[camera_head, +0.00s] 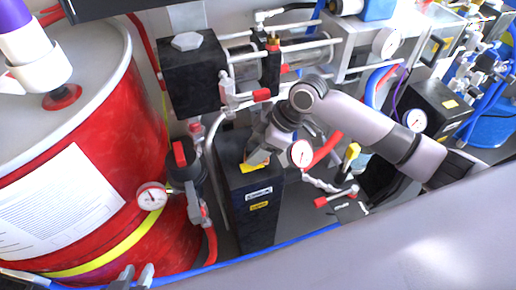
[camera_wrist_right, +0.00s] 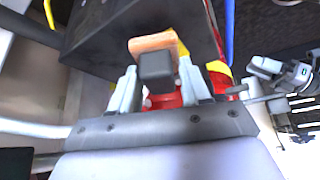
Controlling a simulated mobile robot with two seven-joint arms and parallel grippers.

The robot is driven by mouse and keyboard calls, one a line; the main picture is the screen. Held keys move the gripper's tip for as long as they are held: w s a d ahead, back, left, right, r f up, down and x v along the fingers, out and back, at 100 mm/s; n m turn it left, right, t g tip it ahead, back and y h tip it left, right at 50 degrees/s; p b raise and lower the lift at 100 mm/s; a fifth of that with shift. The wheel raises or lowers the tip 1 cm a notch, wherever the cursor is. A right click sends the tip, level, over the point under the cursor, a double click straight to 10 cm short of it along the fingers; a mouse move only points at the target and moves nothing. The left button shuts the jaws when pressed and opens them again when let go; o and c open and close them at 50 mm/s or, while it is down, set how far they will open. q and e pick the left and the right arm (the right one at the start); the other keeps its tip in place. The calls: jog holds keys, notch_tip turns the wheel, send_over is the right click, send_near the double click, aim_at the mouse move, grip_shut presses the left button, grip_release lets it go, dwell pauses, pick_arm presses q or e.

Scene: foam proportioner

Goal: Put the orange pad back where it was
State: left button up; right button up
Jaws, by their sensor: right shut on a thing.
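The orange pad (camera_wrist_right: 152,42) shows in the right wrist view at the tips of my right gripper (camera_wrist_right: 158,72), just beyond a dark square block (camera_wrist_right: 155,66) between the fingers. My right gripper is shut on the pad; the exact contact is partly hidden. In the head view, my right gripper (camera_head: 258,152) is over the top of a tall black box (camera_head: 250,205), beside a yellow label (camera_head: 256,167). The pad cannot be made out there.
A large red drum (camera_head: 110,140) fills the left. A gauge (camera_head: 151,196) and a black valve body (camera_head: 187,165) stand between drum and box. A black block with pipes (camera_head: 190,75) is above. Another gauge (camera_head: 300,154) and red hoses crowd the right gripper.

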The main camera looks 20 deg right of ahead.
jog(key=shift+d+f, duration=0.15)
jog(key=shift+f, duration=0.3)
jog(key=shift+f, duration=0.1)
jog(key=o, duration=0.9)
jog(key=shift+o, duration=0.2)
jog(key=p+v, duration=0.1)
jog(key=v, duration=1.1)
jog(key=shift+p, duration=0.35)
